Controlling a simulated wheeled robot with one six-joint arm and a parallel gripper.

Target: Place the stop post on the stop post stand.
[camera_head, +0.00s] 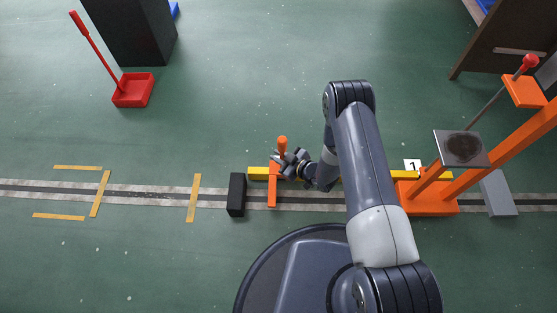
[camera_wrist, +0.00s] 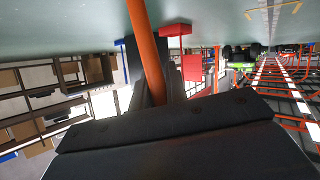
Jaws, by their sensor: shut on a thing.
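The stop post is an orange post with a rounded end (camera_head: 282,146), just left of my gripper (camera_head: 291,158) in the head view. My gripper is shut on it. In the wrist view the orange post (camera_wrist: 147,50) rises between the dark jaws; its held part is hidden. An orange piece (camera_head: 272,193) lies across the floor track directly below the post, between a black block and my arm. It may be the stop post stand, but I cannot tell whether the post touches it.
A black block (camera_head: 236,195) stands left of the orange piece, by a yellow bar (camera_head: 258,173). A red tray with a red handle (camera_head: 133,90) is at upper left. An orange frame (camera_head: 428,198) stands right. The track's left part, with yellow tape, is clear.

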